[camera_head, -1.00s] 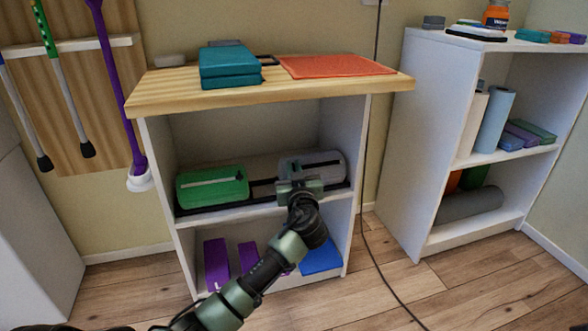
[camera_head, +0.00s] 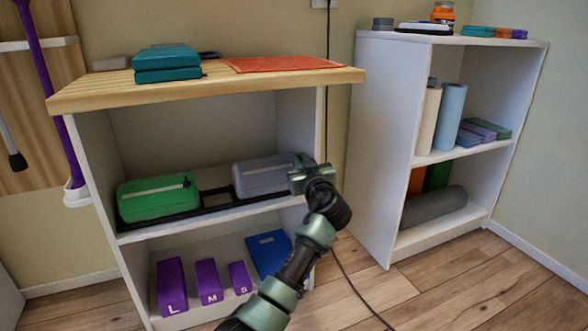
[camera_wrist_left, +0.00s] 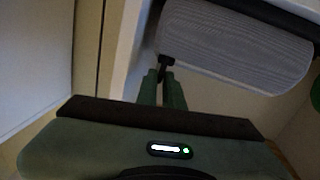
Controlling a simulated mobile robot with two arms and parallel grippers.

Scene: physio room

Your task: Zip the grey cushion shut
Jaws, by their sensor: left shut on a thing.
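The grey cushion (camera_head: 262,178) lies on the middle shelf, right of the green one, with a thin dark line along its upper front. My left gripper (camera_head: 303,170) is at the cushion's right end. In the left wrist view its fingers (camera_wrist_left: 165,78) are shut on a small dark zip pull (camera_wrist_left: 166,62), beside the end of the grey cushion (camera_wrist_left: 235,45). The gripper hides part of that end in the head view, so I cannot see the whole zip. My right gripper is not in view.
The green cushion (camera_head: 157,199) lies in the black tray (camera_head: 215,201) on the same shelf. Purple blocks (camera_head: 171,286) and a blue block (camera_head: 268,254) are below. The shelf unit's right side panel is close to my gripper. A cable (camera_head: 352,281) hangs behind my arm.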

